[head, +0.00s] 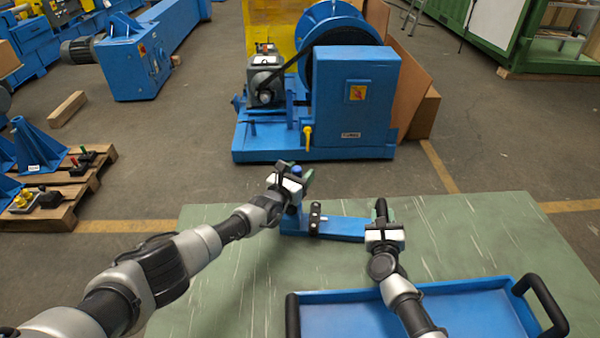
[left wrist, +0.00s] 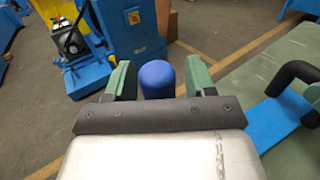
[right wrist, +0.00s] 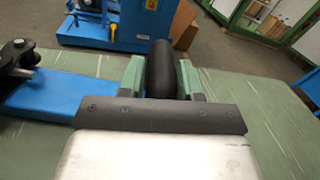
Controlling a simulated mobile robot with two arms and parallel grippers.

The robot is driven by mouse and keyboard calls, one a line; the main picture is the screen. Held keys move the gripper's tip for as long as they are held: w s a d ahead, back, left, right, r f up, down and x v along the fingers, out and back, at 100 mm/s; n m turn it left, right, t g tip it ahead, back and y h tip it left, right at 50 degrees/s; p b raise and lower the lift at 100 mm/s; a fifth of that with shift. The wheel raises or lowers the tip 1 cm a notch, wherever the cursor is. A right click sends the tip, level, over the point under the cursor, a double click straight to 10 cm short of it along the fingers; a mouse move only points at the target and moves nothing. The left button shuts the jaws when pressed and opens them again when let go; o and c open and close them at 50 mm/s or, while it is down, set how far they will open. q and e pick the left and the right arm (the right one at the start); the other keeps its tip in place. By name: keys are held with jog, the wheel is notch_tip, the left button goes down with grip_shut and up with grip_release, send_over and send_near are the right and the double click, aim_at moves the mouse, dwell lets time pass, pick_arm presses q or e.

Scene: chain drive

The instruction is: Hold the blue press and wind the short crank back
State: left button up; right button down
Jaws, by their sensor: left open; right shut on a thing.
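The blue press (head: 297,170) is a rounded blue knob at the left end of a blue base (head: 345,228) on the green table. My left gripper (head: 293,178) is around it with open fingers. In the left wrist view the press (left wrist: 157,78) stands between the green fingertips, with gaps on both sides. My right gripper (head: 383,217) is shut on the upright black crank handle (head: 381,206) at the right end of the base. The handle also shows between the fingers in the right wrist view (right wrist: 160,70). The crank's arm is hidden by my gripper.
A black upright part (head: 315,217) stands on the base between my grippers. A blue tray (head: 465,286) with black handles lies at the front right, under my right arm. The green table (head: 480,225) is clear to the right. A blue machine (head: 352,110) stands beyond the table.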

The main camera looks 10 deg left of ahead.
dwell(0.3)
pick_arm(q)
jog(key=c, duration=0.9)
jog(key=shift+w+n+y, duration=0.1)
jog(key=shift+n+y, duration=0.2)
jog(key=shift+y, duration=0.1)
jog(key=n+y, duration=0.1)
jog(key=a+n+t+y, duration=0.1)
jog(key=y, duration=0.1)
jog(key=n+y, duration=0.1)
jog(key=y, duration=0.1)
jog(key=shift+w+a, duration=0.1)
jog(key=shift+a, duration=0.3)
jog(key=shift+s+a+n+g+y, duration=0.4)
jog(key=shift+a+n+g+y, duration=0.4)
jog(key=shift+n+y, duration=1.15)
jog(key=shift+s+a+n+g+y, duration=0.45)
jog(key=shift+a+n+g+y, duration=0.6)
jog(key=shift+y, duration=1.45)
jog(key=shift+s+a+n+g+y, duration=0.4)
jog(key=shift+a+n+y, duration=0.3)
jog(key=shift+n+y, duration=1.35)
jog(key=shift+m, duration=0.25)
